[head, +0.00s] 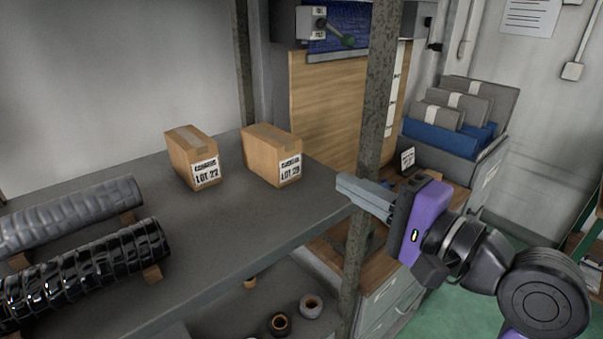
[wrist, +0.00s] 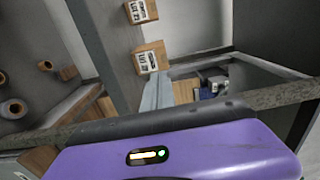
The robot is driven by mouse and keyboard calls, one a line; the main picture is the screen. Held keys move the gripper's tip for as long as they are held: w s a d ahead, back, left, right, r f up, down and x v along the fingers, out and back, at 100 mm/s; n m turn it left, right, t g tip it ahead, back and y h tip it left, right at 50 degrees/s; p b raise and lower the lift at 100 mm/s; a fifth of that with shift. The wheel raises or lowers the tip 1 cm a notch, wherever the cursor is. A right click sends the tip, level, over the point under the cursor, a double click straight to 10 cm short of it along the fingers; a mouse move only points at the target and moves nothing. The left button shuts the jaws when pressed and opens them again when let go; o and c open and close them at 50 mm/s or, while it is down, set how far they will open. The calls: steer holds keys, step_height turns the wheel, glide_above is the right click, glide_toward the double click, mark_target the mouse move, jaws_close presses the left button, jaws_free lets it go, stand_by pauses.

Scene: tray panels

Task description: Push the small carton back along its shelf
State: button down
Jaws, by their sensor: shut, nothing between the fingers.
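Two small brown cartons stand upright on the grey shelf (head: 235,220). The left carton (head: 193,157) has a white label reading LOT 22; the right carton (head: 272,155) has a similar label that looks like LOT 28. I cannot tell which one is the task's carton. In the wrist view one carton (wrist: 150,58) is just beyond my fingertips and the other (wrist: 140,11) is farther off. My gripper (head: 345,187) is shut and empty, to the right of the right carton, by the shelf's front right corner, touching neither carton.
A wooden bench and a grey-blue file box (head: 440,138) are beyond. Shelf surface before the cartons is clear.

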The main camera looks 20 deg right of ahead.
glide_toward(270, 142)
steer(key=w, duration=0.1)
steer(key=w+f, duration=0.1)
steer(key=w+d, duration=0.1)
steer(key=shift+w+d+f, duration=0.15)
steer(key=shift+f, duration=0.15)
steer(key=shift+w+f, duration=0.1)
steer(key=shift+w, duration=0.5)
steer(key=shift+a, duration=0.2)
steer(key=p+x, duration=0.2)
steer(key=x, duration=0.7)
steer(key=shift+w, duration=0.15)
